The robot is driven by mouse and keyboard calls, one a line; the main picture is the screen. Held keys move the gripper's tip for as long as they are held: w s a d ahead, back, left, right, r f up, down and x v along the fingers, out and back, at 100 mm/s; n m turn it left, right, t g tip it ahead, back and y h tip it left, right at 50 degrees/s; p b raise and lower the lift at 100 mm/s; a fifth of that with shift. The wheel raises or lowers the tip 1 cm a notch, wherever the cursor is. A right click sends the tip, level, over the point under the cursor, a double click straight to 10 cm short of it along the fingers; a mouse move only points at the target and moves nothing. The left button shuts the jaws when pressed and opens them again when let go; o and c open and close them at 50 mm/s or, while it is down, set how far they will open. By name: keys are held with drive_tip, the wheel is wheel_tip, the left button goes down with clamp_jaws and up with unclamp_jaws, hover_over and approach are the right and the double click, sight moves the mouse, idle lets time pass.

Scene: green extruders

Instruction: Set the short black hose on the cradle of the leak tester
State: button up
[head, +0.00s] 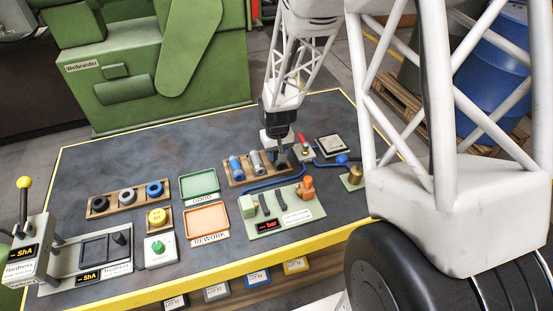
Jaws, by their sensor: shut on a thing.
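My gripper (278,152) is over the right end of a wooden rack (236,180), its fingers pointing down. It is shut on a short dark piece, which looks like the black hose (281,159); the fingers partly hide it. I cannot tell whether the hose is clear of the rack. A blue hose (236,167) and a grey hose (257,162) stand in the rack to the left. The leak tester (290,222) is a pale green plate in front of the rack, with two dark cradle supports (264,204), a green block (247,206) and an orange part (306,187). The cradle looks empty.
A blue tube (275,183) runs between rack and tester to a blue knob (342,159). A red-handled device (303,148) stands right of the gripper. Green (199,198) and orange (229,224) trays lie left. Bare table (120,165) is at the back left.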

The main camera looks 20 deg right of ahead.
sight(276, 157)
drive_tip(key=shift+r, duration=0.2)
drive_tip(key=shift+r, duration=2.35)
drive_tip(key=shift+s+a+r+n, duration=0.2)
drive_tip(key=shift+s+n, duration=0.15)
drive_tip(key=shift+n, duration=0.05)
drive_tip(key=shift+s+a+r+n, duration=0.15)
drive_tip(key=shift+s+a+n, duration=0.05)
drive_tip(key=shift+s+n, duration=0.2)
drive_tip(key=s+a+r+n, duration=0.2)
drive_tip(key=s+a+n, duration=0.1)
drive_tip(key=s+n, duration=0.4)
drive_tip(key=s+a+r+n, duration=0.2)
drive_tip(key=s+a+n, duration=0.1)
drive_tip(key=s+n, duration=0.4)
drive_tip(key=shift+s+r+n, duration=0.15)
drive_tip(key=shift+s+n, duration=0.2)
drive_tip(key=shift+n, duration=0.85)
drive_tip(key=shift+a, duration=0.1)
